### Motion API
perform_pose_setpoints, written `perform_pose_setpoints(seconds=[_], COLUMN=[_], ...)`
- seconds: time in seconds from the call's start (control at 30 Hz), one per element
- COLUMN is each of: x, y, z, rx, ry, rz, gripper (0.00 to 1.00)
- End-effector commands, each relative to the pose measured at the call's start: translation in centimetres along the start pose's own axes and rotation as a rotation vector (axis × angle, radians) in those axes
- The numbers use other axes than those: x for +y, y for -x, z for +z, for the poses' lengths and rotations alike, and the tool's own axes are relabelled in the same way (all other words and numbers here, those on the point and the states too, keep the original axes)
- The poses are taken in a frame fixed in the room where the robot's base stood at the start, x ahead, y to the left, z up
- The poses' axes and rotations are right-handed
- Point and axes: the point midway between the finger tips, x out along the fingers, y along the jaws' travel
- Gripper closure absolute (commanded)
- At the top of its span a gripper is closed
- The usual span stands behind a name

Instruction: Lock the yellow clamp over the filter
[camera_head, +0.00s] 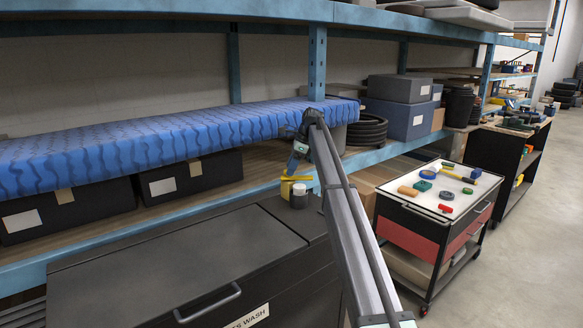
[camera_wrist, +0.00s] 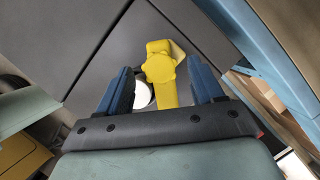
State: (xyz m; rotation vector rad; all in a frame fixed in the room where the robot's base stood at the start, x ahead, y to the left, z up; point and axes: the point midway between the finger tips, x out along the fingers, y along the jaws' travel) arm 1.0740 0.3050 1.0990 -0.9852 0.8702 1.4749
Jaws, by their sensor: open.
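The yellow clamp (camera_wrist: 160,70) shows in the wrist view as a rounded disc with a short tab above and an arm running down between my fingers. In the head view, yellow parts (camera_head: 287,188) stand on the dark cabinet top. A pale round piece (camera_wrist: 143,95), possibly the filter, shows beside the clamp arm, partly hidden by my left finger. A small grey cylinder (camera_head: 298,197) stands by the yellow parts in the head view. My gripper (camera_wrist: 160,72) is open, its blue fingers on either side of the clamp; contact cannot be told. It also shows above the yellow parts (camera_head: 292,168).
The dark wash cabinet (camera_head: 180,265) has a flat top and a handle. A tool cart (camera_head: 440,190) stands to the right.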

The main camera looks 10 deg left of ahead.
Motion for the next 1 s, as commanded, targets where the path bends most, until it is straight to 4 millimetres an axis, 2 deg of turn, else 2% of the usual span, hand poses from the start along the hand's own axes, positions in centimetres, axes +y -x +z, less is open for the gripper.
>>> perform_pose_setpoints(seconds=[0.37,1.0], x=[0.01,0.0], y=[-0.29,-0.27], z=[0.02,0.02], rx=[0.0,0.0], ry=[0.0,0.0], rz=[0.0,0.0], gripper=[0.35,0.96])
